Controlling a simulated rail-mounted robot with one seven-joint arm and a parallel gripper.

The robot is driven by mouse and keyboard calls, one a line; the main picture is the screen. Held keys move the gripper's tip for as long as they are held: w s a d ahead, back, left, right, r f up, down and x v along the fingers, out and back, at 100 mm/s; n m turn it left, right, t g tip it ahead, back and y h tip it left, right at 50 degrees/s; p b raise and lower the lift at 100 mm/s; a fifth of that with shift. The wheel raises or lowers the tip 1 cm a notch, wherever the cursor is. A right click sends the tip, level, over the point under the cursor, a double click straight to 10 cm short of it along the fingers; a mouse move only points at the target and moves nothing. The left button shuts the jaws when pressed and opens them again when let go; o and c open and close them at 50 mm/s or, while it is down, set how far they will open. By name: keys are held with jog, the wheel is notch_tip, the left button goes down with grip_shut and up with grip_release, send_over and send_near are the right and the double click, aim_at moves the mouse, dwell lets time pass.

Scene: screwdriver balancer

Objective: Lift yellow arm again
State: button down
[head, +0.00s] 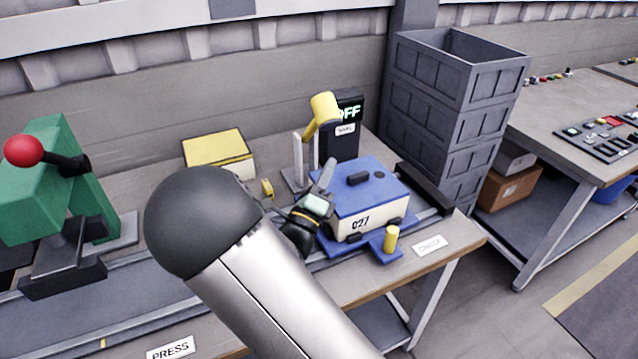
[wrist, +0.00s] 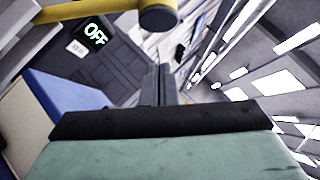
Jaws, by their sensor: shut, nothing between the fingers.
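The yellow arm (head: 322,110) with its thick rounded end tilts up from a grey post stand (head: 298,160) at the back of the bench. In the wrist view the yellow arm (wrist: 100,17) crosses the top left, ending in a yellow and dark cylinder above the fingertips. My gripper (head: 327,173) is shut and empty, fingers pointing up, below the arm and apart from it in the picture. Its closed fingers (wrist: 159,84) also show in the wrist view. A dark panel (head: 345,125) behind the arm reads OFF in green. The arm's pivot is not clear.
A blue and white box (head: 362,205) marked 027 stands right beside my gripper. A yellow-topped box (head: 217,150) is behind left, and a green press (head: 60,185) with a red knob is far left. Stacked grey crates (head: 450,110) stand behind right.

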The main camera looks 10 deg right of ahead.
aim_at(335, 126)
jog(key=w+r, duration=0.1)
jog(key=w, duration=0.1)
jog(key=w+d+r, duration=0.1)
jog(key=w+r, duration=0.1)
jog(key=shift+w+d+r+p, duration=0.2)
jog(key=shift+r+p, duration=0.1)
jog(key=shift+p, duration=0.1)
jog(key=shift+w+a+r, duration=0.15)
jog(key=shift+w+r, duration=0.15)
jog(key=shift+w, duration=0.15)
